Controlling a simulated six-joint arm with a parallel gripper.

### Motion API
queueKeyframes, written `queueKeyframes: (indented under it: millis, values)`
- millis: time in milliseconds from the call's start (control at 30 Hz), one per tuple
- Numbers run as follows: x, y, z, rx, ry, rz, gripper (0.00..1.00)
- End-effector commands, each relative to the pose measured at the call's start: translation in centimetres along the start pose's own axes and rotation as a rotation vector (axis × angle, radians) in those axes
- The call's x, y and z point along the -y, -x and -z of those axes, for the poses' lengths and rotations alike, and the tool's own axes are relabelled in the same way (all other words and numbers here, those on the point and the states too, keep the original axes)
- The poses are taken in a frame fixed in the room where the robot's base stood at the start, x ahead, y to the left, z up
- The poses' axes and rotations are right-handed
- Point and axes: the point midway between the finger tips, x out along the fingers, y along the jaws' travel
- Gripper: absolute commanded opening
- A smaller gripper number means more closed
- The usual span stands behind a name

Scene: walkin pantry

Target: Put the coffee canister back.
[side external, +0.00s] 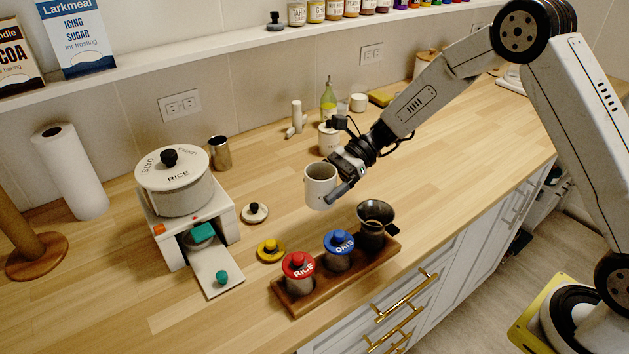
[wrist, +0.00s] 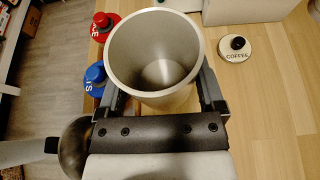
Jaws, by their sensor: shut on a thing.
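A pale open-topped canister (side external: 319,186) is held above the counter in the side view. My gripper (side external: 338,180) is shut on its sides. In the wrist view the canister (wrist: 152,55) shows an empty-looking inside, and my gripper's fingers (wrist: 158,90) flank it. A pale lid with a black knob, lettered COFFEE (wrist: 236,48), lies on the counter; it also shows in the side view (side external: 255,212).
A yellow lid (side external: 270,251) lies behind the tray. A metal cup (side external: 220,153), a white canister (side external: 328,139) and a bottle (side external: 328,103) stand farther back.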

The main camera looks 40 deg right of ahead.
Motion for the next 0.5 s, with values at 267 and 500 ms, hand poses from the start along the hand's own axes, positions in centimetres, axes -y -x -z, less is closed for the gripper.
queueKeyframes:
  millis: [267, 500]
  values:
    - [2.8, -1.4, 1.9, 0.001, -0.001, 0.000, 0.09]
    - [4.7, -2.7, 3.9, 0.001, -0.001, -0.001, 0.09]
